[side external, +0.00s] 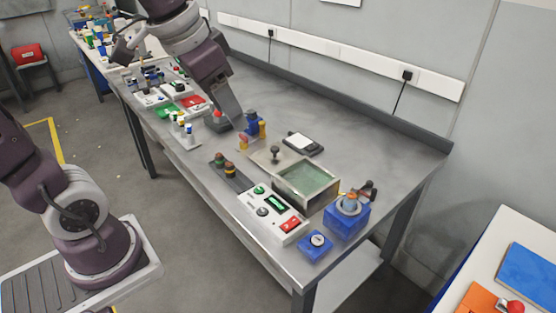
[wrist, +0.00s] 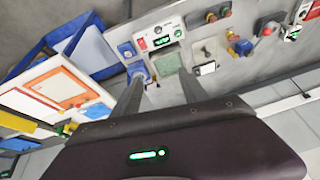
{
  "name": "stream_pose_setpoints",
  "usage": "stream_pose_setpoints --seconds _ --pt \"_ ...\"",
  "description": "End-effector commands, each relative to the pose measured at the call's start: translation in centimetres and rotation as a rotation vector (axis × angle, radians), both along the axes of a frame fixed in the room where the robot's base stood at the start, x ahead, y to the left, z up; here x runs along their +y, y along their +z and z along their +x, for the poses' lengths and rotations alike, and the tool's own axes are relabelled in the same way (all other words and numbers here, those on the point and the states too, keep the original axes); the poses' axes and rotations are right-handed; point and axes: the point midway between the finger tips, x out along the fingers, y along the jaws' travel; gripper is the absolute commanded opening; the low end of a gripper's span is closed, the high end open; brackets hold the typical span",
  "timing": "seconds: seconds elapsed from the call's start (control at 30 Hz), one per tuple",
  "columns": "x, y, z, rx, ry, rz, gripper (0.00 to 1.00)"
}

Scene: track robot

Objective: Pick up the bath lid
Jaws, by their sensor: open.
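The bath lid (side external: 261,152) is a flat, pale square plate with a dark knob on top. It lies beside the open bath (side external: 279,195), a square metal tank with green liquid inside. In the wrist view the lid (wrist: 197,48) is beyond and right of the fingertips, beside the green bath (wrist: 168,63). My gripper (side external: 235,124) hangs over the bench, left of the lid in the side view and apart from it. In the wrist view my gripper (wrist: 162,73) has its fingers wide apart, with nothing between them.
A black device with a white screen (side external: 302,143) lies behind the lid. A control panel (side external: 273,214), a blue box with a valve (side external: 346,219) and a dark two-knob strip (side external: 230,172) stand close by. The bench's back right (side external: 390,155) is clear.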

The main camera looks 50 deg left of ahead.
Motion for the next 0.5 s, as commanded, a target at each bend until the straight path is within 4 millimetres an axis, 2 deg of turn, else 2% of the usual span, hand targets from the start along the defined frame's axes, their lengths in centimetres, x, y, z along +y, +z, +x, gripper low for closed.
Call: stream_pose_setpoints --seconds 0.03,0.1,0.17,0.2,0.27,0.3,0.4,0.5 --pt "1.5 -0.6 3.7 0.038 -0.023 0.01 0.51" --pt "3.9 -2.0 9.0 0.072 -0.071 0.021 0.51" --pt "6.5 -4.2 13.2 0.1 -0.112 0.019 0.51" --pt "8.5 -6.1 15.8 0.116 -0.138 0.016 0.51" --pt "11.6 -9.4 19.2 0.133 -0.175 0.006 0.51" --pt "13.6 -11.9 21.0 0.141 -0.196 -0.005 0.51" --pt "18.0 -17.7 23.9 0.15 -0.238 -0.026 0.51" --pt "20.8 -22.0 25.1 0.149 -0.263 -0.042 0.51"
